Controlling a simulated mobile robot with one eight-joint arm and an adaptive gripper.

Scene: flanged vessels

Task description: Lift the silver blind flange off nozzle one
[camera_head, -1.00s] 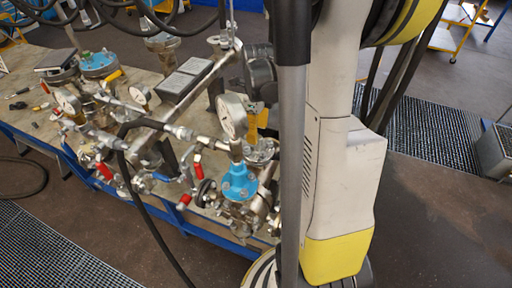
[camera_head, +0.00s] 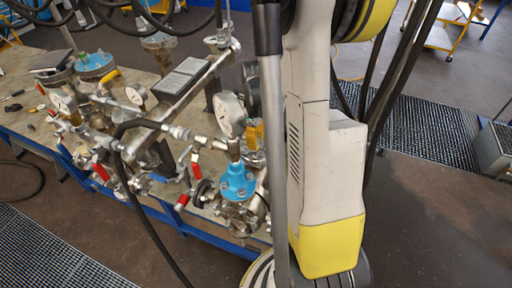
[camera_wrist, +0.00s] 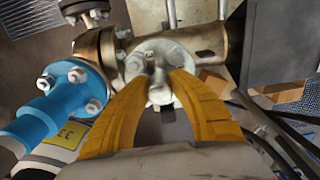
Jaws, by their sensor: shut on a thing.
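The silver blind flange (camera_wrist: 180,53) is a round pale disc in the middle of the wrist view, with a small post at its centre. My gripper (camera_wrist: 161,88) has two orange-yellow fingers shut on that post from above. The flange lies over the metal nozzle pipe (camera_wrist: 208,38); I cannot tell whether it is seated or slightly raised. In the head view the yellow fingers (camera_head: 255,134) show behind the pressure gauge, beside my column, and the flange there is mostly hidden.
A blue valve body (camera_head: 238,182) and a white-faced gauge (camera_head: 231,114) stand close to the fingers. In the wrist view a blue fitting (camera_wrist: 45,112) and a bronze flange (camera_wrist: 98,50) lie at left. Pipes with red-handled valves crowd the bench (camera_head: 30,105).

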